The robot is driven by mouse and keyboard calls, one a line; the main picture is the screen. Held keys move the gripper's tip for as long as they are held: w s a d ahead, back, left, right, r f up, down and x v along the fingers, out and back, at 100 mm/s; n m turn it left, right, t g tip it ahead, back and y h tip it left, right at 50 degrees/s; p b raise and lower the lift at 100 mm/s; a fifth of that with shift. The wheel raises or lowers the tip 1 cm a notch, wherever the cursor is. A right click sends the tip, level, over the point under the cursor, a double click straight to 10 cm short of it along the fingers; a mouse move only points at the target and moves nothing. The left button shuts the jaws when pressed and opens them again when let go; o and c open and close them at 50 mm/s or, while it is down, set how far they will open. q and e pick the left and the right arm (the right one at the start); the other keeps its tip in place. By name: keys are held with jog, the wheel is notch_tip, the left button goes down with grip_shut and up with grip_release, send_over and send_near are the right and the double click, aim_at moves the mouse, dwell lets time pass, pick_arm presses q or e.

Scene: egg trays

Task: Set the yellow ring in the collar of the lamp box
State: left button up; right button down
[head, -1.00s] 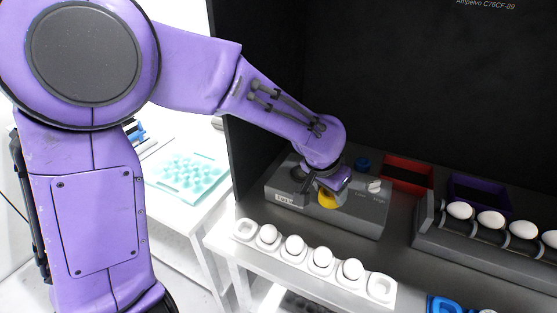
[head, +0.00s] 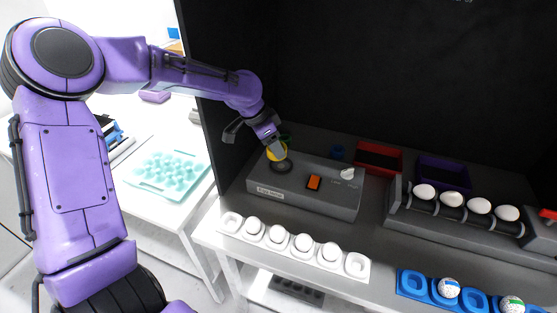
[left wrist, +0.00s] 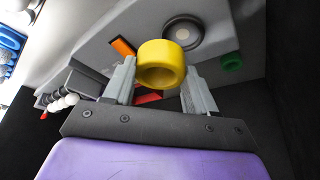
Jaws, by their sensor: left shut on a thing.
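The lamp box (head: 330,201) is a low grey box with an orange switch (head: 314,183), a light knob (head: 347,173) and a dark round collar (head: 283,168) on its left part. My left gripper (head: 272,144) is shut on the yellow ring (head: 277,152), just above and behind the collar in the head view. In the left wrist view the yellow ring (left wrist: 163,72) sits between the two grey fingers, apart from the collar (left wrist: 184,33), with its opening visible. The collar's far edge is partly covered by the ring in the head view. My right gripper is not in view.
A green round piece (left wrist: 232,62) and a blue one (head: 337,152) stand behind the box. Red (head: 378,147) and purple (head: 445,164) bins and an egg roller rack (head: 462,229) are to the right. A white egg tray (head: 230,222) lies in front. Dark walls enclose the back and left.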

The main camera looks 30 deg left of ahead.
pick_arm(q)
jog(key=w+f, duration=0.1)
jog(key=f, duration=0.1)
jog(key=w+a+f, duration=0.1)
jog(key=w, duration=0.1)
jog(key=w+f+p, duration=0.1)
jog(key=f, duration=0.1)
jog(key=shift+w+a+f, duration=0.3)
jog(key=shift+w, duration=0.1)
notch_tip(320, 180, down, 3)
jog(key=shift+w+f+p, duration=0.1)
jog(key=shift+p, duration=0.8)
jog(key=shift+f, duration=0.2)
jog(key=o, duration=1)
jog(key=shift+o, duration=0.2)
jog(key=b+v, duration=0.2)
jog(key=v, duration=1)
jog(key=shift+w, duration=0.1)
